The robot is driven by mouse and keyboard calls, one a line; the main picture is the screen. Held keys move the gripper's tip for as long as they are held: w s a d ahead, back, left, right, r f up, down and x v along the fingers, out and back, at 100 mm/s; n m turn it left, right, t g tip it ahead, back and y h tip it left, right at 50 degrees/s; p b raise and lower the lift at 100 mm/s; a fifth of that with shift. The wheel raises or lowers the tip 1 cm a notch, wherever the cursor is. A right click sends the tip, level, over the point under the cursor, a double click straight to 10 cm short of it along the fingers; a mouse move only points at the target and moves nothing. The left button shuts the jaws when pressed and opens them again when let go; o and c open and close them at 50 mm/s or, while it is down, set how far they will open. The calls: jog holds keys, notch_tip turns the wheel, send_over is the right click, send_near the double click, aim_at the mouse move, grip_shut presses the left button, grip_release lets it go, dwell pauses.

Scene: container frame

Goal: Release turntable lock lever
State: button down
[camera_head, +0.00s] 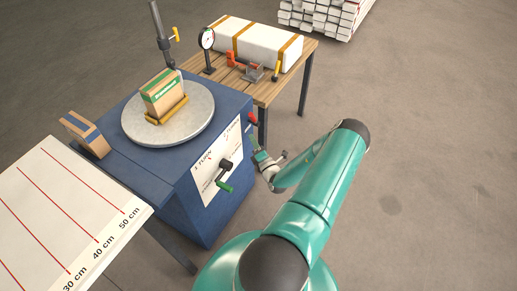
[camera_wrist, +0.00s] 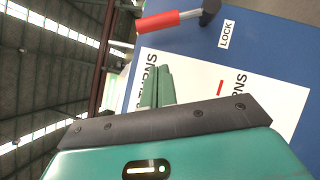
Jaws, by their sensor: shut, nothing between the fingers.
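The lock lever (camera_head: 252,119) has a red grip and sits at the upper right of the blue cabinet's front face. In the wrist view its red handle (camera_wrist: 168,20) lies at the top, joined to a dark pivot beside a white LOCK label (camera_wrist: 227,34). My gripper (camera_head: 258,152) is just below the lever, close to the cabinet front. In the wrist view my gripper's green fingers (camera_wrist: 157,86) are together and empty, apart from the red handle. The round grey turntable (camera_head: 195,128) is on top of the cabinet.
A crank with a green handle (camera_head: 224,186) sticks out of the white TURNS panel (camera_head: 205,184), left of my gripper. A taped box (camera_head: 163,90) stands on the turntable. A wooden table (camera_head: 268,92) with a dial gauge (camera_head: 207,39) stands behind. The floor at right is clear.

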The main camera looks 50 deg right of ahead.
aim_at(253, 118)
jog(key=w+d+r, duration=0.2)
jog(key=w+d, duration=0.1)
jog(key=d, duration=0.1)
jog(key=shift+w+d+r, duration=0.2)
jog(key=shift+w+d, duration=0.1)
jog(key=shift+d, duration=0.05)
jog(key=shift+d+r+m, duration=0.2)
jog(key=shift+m, duration=0.1)
jog(key=shift+d+r+m+g, duration=0.6)
jog(key=shift+m+g, duration=0.1)
jog(key=shift+m, duration=0.2)
jog(key=d+m+g, duration=0.1)
jog(key=d+r+m+g+y, duration=0.1)
jog(key=d+m, duration=0.1)
jog(key=d+m+g+y, duration=0.1)
jog(key=m, duration=0.1)
jog(key=shift+w+d+r, duration=0.3)
jog(key=shift+d, duration=0.75)
